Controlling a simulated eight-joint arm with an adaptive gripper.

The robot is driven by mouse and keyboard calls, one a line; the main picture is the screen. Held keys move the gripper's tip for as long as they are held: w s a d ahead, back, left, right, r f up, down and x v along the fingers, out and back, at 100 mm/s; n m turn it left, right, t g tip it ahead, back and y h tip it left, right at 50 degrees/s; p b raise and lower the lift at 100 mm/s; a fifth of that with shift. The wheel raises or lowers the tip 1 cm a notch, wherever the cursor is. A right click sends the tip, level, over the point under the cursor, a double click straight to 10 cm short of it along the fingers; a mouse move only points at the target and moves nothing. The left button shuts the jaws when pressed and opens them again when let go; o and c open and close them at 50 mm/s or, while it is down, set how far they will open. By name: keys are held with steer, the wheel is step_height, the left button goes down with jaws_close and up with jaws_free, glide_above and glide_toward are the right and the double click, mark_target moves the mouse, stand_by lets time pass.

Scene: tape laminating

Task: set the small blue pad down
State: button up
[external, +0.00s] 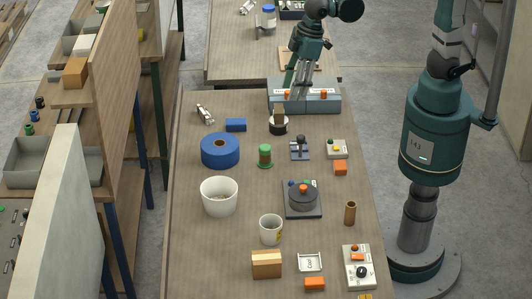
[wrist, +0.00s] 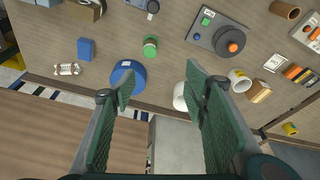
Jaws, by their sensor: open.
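A small blue pad (external: 236,125) lies flat on the brown table, behind the blue roll. It also shows in the wrist view (wrist: 86,48), up and left of the fingers, with bare table around it. My gripper (wrist: 162,82) has its two green fingers wide apart, with nothing held between them. It is apart from the pad and appears to be high above the table. I cannot make out my gripper for sure in the external view. The pad is fully visible in both views.
Near the pad are a blue roll (external: 219,150), a small white item (external: 205,114) and a black-and-brown holder (external: 279,122). A green spool (external: 265,156), a white bowl (external: 219,196) and a round device (external: 302,199) stand closer. Some bare table lies left of the pad.

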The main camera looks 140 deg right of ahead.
steer(key=s+a+r+n+t, duration=0.1)
steer(key=s+a, duration=0.4)
steer(key=a, duration=0.4)
steer(key=s+a+r+n+t+y, duration=0.1)
steer(key=s+a+n+t, duration=0.1)
steer(key=s+a, duration=0.3)
steer(key=s+a+n+t, duration=0.1)
steer(key=s+a, duration=0.5)
steer(key=a, duration=0.8)
steer(key=shift+r+n+t, duration=0.3)
steer(key=shift+r+n, duration=0.1)
steer(key=shift+n, duration=0.1)
